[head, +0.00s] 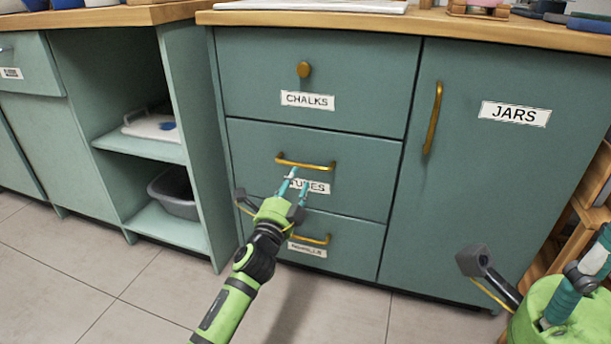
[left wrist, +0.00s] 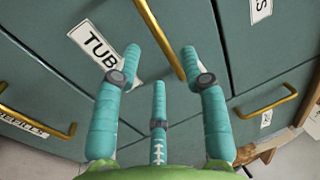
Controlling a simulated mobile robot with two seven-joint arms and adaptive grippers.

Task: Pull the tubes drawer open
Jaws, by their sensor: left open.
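The tubes drawer (head: 355,175) is the middle green drawer, under the chalks drawer, its front flush with the cabinet. Its brass bar handle (head: 318,165) runs across above the TUBES label (head: 318,187). My left gripper (head: 294,184) is open in front of this drawer, its teal fingers just below the handle and partly covering the label. In the left wrist view, the handle (left wrist: 160,40) slants between the two outer fingertips, with nothing gripped; contact cannot be told. My right gripper (head: 585,272) is partly in view at the lower right, its opening unclear.
The chalks drawer (head: 365,75) has a round knob. A lower drawer (head: 345,245) with a brass handle lies beneath the tubes drawer. The jars door (head: 500,170) is to the right. Open shelves (head: 140,145) stand left. Tiled floor (head: 130,285) is clear in front.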

